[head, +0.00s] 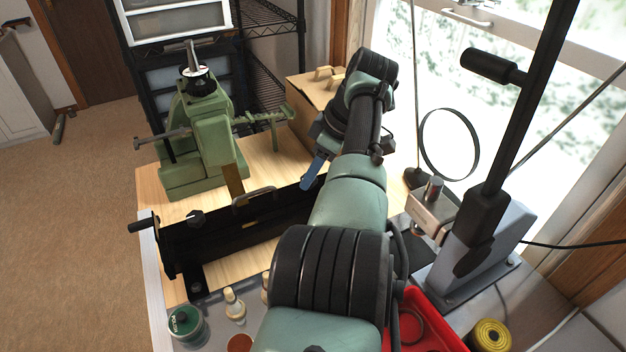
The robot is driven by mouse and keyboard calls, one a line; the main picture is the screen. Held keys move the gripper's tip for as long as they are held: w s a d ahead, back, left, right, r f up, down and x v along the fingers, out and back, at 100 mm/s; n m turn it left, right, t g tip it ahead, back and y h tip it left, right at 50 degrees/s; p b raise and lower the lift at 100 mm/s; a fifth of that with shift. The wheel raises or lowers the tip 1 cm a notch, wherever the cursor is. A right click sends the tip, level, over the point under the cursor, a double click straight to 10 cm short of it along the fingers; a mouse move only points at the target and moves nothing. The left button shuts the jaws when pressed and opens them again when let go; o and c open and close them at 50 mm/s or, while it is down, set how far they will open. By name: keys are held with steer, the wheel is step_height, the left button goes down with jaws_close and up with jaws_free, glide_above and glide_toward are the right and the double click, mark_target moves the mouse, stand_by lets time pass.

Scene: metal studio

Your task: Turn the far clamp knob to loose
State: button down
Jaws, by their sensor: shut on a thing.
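A long black sheet-bending clamp (240,238) lies across the wooden bench. A small dark clamp knob (196,217) shows on its near left part. My arm reaches over the bench from the front. My gripper (311,172), with a blue finger pointing down, is at the clamp's far right end. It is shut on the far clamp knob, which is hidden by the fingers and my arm. The knob's turn angle cannot be seen.
A green press (205,140) stands behind the clamp. A cardboard box (310,92) is behind my gripper. A grey lever machine (470,245) stands at right. A green tin (185,322), small pale bottles (234,304) and a red tray (425,325) are in front.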

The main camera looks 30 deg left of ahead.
stand_by(0.4)
steer(key=c, duration=0.5)
jaws_free()
steer(key=v, duration=1.3)
steer(key=shift+w, duration=0.1)
steer(key=shift+f, duration=0.1)
